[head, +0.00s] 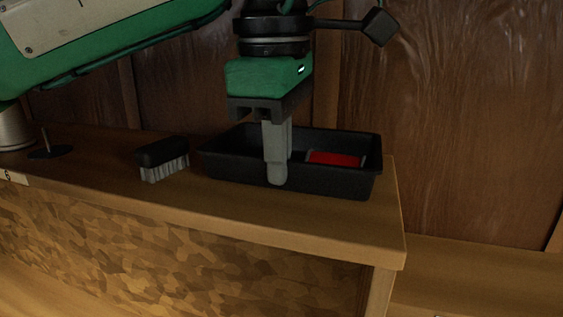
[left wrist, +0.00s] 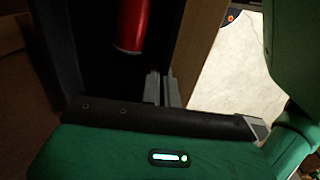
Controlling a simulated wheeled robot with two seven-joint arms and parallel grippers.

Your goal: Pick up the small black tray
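The small black tray (head: 334,181) sits near the right end of the wooden ledge, with a red object (head: 336,158) inside it. My left gripper (head: 278,160) points down at the tray's near long wall. One grey finger is in front of that wall and the other is largely hidden behind it. In the left wrist view the fingers (left wrist: 163,90) are close together at the edge of the dark tray (left wrist: 98,75), closed on its wall. The red object (left wrist: 132,25) shows there as a rounded form. My right gripper is in neither view.
A black brush (head: 163,158) with pale bristles lies left of the tray. A dark round base with an upright pin (head: 48,150) stands farther left. The wooden ledge (head: 225,208) ends just right of the tray, and a wood-panelled wall (head: 450,110) rises behind.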

